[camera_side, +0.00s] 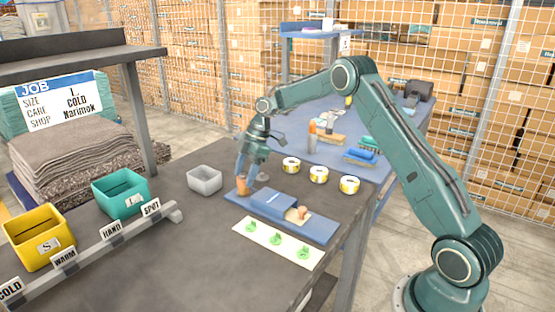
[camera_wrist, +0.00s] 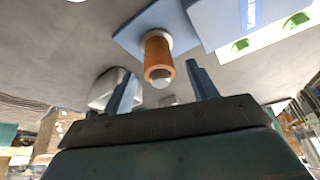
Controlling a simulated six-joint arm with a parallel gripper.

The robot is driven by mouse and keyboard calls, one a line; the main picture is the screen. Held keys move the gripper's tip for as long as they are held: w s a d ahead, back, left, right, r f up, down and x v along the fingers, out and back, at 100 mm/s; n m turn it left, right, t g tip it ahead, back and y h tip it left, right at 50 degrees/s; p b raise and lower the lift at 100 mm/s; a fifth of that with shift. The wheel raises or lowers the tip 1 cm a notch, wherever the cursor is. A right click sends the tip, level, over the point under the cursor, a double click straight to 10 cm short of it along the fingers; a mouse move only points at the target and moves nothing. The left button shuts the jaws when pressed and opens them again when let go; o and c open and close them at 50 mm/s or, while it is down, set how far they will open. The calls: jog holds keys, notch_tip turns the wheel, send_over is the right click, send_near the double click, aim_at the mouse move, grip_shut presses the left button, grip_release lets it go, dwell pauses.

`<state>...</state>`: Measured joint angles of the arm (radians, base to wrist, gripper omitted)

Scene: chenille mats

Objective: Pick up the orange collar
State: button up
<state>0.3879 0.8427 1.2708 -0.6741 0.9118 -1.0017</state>
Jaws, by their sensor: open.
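The orange collar (camera_wrist: 157,50) is a short orange cylinder around a pale round-tipped post, on the left end of a blue board (camera_side: 326,232). It also shows in the side view as a small orange shape (camera_side: 243,187), partly hidden by my gripper. My gripper (camera_side: 252,178) is open and points down just above and beside the collar. In the wrist view, its two fingers (camera_wrist: 164,72) appear on either side of the collar's near end, with gaps on both sides. I cannot tell how deep the collar lies between them.
A blue block (camera_side: 273,201) and a small pinkish piece (camera_side: 297,214) sit on the same board. A grey open box (camera_side: 204,179) stands to the left. Teal (camera_side: 121,200) and yellow (camera_side: 38,240) bins stand farther left. Several tape rolls lie at right; a pale card (camera_side: 278,243) lies in front.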

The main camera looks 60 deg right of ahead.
jog(key=shift+a+f, duration=0.15)
jog(key=shift+f, duration=0.15)
jog(key=c, duration=1.2)
jog(key=shift+o, duration=0.2)
jog(key=shift+r, duration=0.1)
jog(key=shift+r, duration=4.95)
